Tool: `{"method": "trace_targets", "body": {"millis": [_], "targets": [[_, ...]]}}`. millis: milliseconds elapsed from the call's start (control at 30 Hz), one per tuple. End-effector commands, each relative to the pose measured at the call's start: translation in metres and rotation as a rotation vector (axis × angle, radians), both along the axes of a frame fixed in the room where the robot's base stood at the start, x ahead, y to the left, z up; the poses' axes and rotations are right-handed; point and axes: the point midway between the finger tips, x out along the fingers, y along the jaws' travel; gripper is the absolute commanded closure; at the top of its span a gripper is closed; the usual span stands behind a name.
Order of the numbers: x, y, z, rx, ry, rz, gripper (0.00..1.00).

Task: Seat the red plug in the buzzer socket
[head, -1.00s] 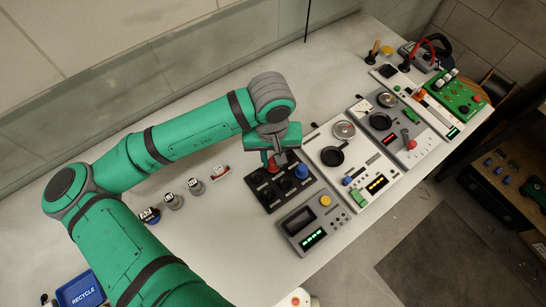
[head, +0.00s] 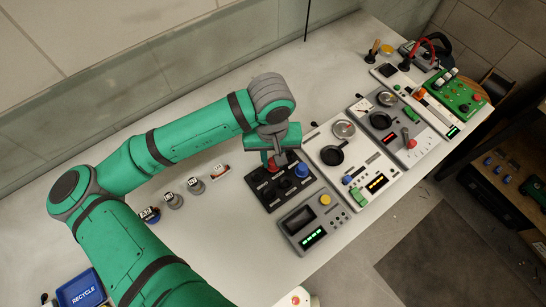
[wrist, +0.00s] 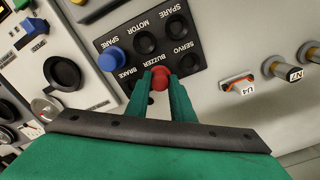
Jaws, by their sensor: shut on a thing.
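My gripper (wrist: 161,92) is shut on the red plug (wrist: 160,74), whose round top shows between the fingertips. The red plug also shows in the head view (head: 271,162), at the far edge of the black socket panel (head: 271,205). In the wrist view the panel (wrist: 128,60) has upside-down labels, with BUZZER just beyond the red plug. The plug is over or at the socket area beside that label; its lower end is hidden, so I cannot tell how deep it sits. A blue plug (wrist: 112,60) stands in another socket. Several sockets are empty.
A grey box with a yellow button (head: 324,200) sits just in front of the panel. A white panel with dials (head: 340,160) stands close on the right. Small labelled parts (head: 196,186) stand to the left. Bare bench lies behind the panel.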

Motion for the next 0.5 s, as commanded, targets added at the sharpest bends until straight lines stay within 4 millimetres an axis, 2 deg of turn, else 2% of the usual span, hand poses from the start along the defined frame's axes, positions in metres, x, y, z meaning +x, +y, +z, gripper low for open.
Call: {"method": "trace_targets", "body": {"millis": [200, 233, 300, 500], "targets": [[0.0001, 0.0001, -0.0008, 0.0, 0.0, 0.0, 1.0], [0.0001, 0.0001, -0.0008, 0.0, 0.0, 0.0, 0.74], [0.0001, 0.0001, -0.0008, 0.0, 0.0, 0.0, 0.57], [0.0001, 0.0001, -0.0008, 0.0, 0.0, 0.0, 0.57]]}}
